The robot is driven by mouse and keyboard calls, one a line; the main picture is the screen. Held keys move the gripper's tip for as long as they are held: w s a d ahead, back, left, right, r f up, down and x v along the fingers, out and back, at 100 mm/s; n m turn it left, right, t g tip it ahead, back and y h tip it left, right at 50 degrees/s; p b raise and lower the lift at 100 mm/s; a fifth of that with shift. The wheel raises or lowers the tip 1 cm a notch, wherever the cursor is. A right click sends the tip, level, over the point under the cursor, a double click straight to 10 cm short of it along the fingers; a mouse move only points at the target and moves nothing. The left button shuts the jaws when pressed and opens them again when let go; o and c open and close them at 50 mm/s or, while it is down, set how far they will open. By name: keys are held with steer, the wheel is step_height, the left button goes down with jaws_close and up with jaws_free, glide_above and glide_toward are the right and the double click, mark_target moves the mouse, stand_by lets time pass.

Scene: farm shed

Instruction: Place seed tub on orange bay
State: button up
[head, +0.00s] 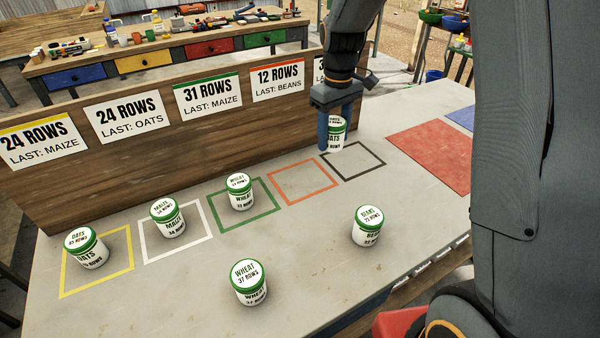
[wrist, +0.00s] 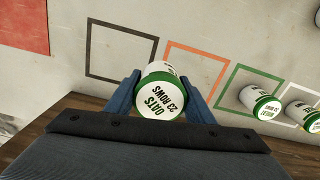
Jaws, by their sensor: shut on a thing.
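My gripper (head: 334,142) is shut on a white seed tub with a green-rimmed lid (head: 337,131), held in the air near the board. In the wrist view the held tub (wrist: 162,92) sits between both fingers (wrist: 161,80); its lid reads OATS 23 ROWS. The orange bay (head: 279,170) is an empty painted outline on the table, left of the held tub in the head view. In the wrist view the orange bay (wrist: 217,92) lies to the right of the tub, which hides part of its near left side.
The black bay (head: 367,176) is empty. Tubs stand on the yellow (head: 87,248), white (head: 167,217) and green (head: 239,192) bays. Loose wheat (head: 249,283) and beans (head: 367,226) tubs stand in front. The signed board (head: 140,165) runs behind the bays. A red patch (head: 437,155) is bare.

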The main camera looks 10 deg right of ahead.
mark_target(302, 179)
steer(key=s+a+n+b, duration=0.2)
steer(key=a+n+b, duration=0.1)
steer(key=a+n, duration=0.45)
steer(key=shift+w+a+f+p, duration=0.15)
steer(key=shift+f+p, duration=0.2)
steer(key=shift+f, duration=1.2)
steer(key=shift+s+a+f+p, duration=0.15)
steer(key=shift+f+p, duration=0.25)
steer(key=shift+f, duration=1.15)
steer(key=shift+w+a+f+p, duration=0.15)
steer(key=shift+f+p, duration=0.2)
steer(key=shift+f, duration=1.2)
steer(key=shift+f, duration=0.1)
steer(key=o, duration=1.2)
steer(key=shift+c, duration=0.2)
step_height(302, 179, up, 12)
steer(key=b, duration=0.2)
steer(key=shift+b, duration=0.3)
